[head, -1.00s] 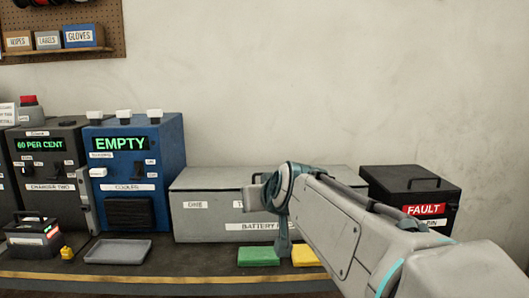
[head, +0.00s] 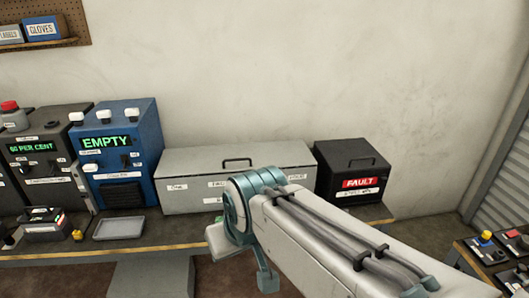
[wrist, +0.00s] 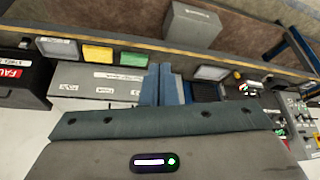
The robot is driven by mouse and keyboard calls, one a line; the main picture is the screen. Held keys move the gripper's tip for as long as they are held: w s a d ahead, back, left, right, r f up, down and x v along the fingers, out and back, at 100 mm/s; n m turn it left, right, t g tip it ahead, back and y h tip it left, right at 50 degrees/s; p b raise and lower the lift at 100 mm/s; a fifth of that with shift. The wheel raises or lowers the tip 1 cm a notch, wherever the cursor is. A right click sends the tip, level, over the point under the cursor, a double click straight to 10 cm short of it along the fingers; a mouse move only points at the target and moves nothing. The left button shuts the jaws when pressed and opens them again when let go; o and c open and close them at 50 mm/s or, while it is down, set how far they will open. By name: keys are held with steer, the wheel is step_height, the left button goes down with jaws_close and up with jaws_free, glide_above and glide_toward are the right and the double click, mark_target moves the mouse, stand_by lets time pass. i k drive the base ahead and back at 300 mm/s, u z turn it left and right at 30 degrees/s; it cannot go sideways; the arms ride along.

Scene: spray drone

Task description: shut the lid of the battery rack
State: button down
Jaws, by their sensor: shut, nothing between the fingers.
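The battery rack (head: 190,184) is a long light-grey box against the wall on the bench. Its lid (head: 210,157), with a dark handle, lies flat and looks shut in the head view. The rack also shows in the wrist view (wrist: 120,84), turned over. My gripper (wrist: 162,85) is shut and empty; its blue-grey fingers stand together in the wrist view and overlap the rack's end there. In the head view my arm hides the rack's lower right front and most of the gripper.
Left of the rack stand the blue cooler (head: 148,135) reading EMPTY and a grey tray (head: 120,228). The black fault bin (head: 350,165) is close on its right. Yellow (wrist: 97,53) and green (wrist: 134,59) pads lie before the rack.

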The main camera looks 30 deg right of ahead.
mark_target(224, 158)
steer(key=k, duration=0.5)
steer(key=z, duration=0.85)
steer(key=i, duration=1.55)
steer(key=u, duration=0.7)
